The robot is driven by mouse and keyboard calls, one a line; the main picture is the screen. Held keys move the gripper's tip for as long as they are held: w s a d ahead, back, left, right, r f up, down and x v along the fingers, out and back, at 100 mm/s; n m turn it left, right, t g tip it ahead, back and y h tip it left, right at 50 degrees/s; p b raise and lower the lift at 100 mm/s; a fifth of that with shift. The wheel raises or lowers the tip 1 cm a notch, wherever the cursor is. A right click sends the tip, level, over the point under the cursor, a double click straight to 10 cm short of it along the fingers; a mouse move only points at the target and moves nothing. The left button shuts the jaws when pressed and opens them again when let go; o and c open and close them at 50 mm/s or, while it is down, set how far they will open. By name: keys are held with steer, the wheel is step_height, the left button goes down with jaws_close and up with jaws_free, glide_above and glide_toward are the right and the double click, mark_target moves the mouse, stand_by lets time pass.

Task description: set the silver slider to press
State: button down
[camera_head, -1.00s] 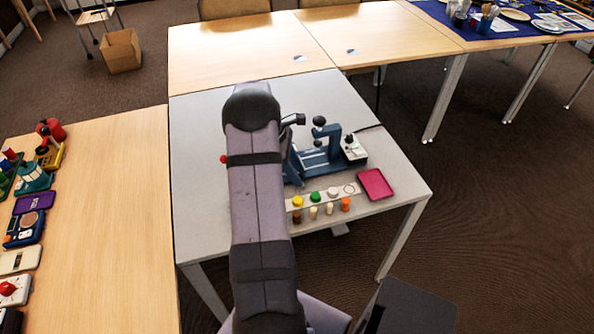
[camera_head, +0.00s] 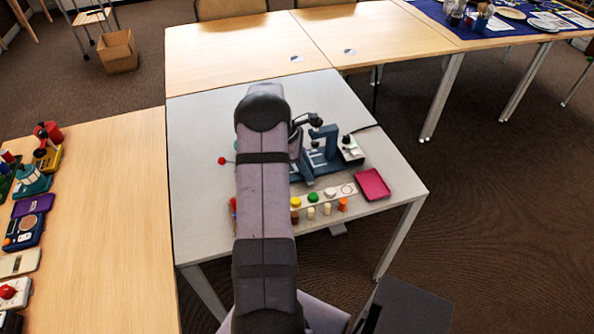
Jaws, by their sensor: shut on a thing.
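A blue press-like device (camera_head: 326,138) with a dark knob on top stands on the grey table, partly behind my arm. A small pale box (camera_head: 351,151) with a black knob sits at its right side. I cannot make out a silver slider or its setting; it is too small or hidden. My arm reaches up the middle of the view, and its far end bends down beside the device. My gripper is hidden behind my arm, so its fingers and what they hold do not show.
A pale strip (camera_head: 347,190) with colored discs and small pegs lies in front of the device. A magenta tray (camera_head: 372,185) is at its right. A red ball (camera_head: 222,161) shows left of my arm. The grey table's (camera_head: 195,225) left part is mostly clear.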

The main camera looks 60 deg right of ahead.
steer(key=shift+s+d, duration=0.2)
steer(key=c, duration=1.6)
jaws_free()
steer(key=shift+a, duration=0.1)
steer(key=shift+w, duration=0.1)
steer(key=shift+b+v, duration=0.65)
steer(key=shift+v, duration=3.1)
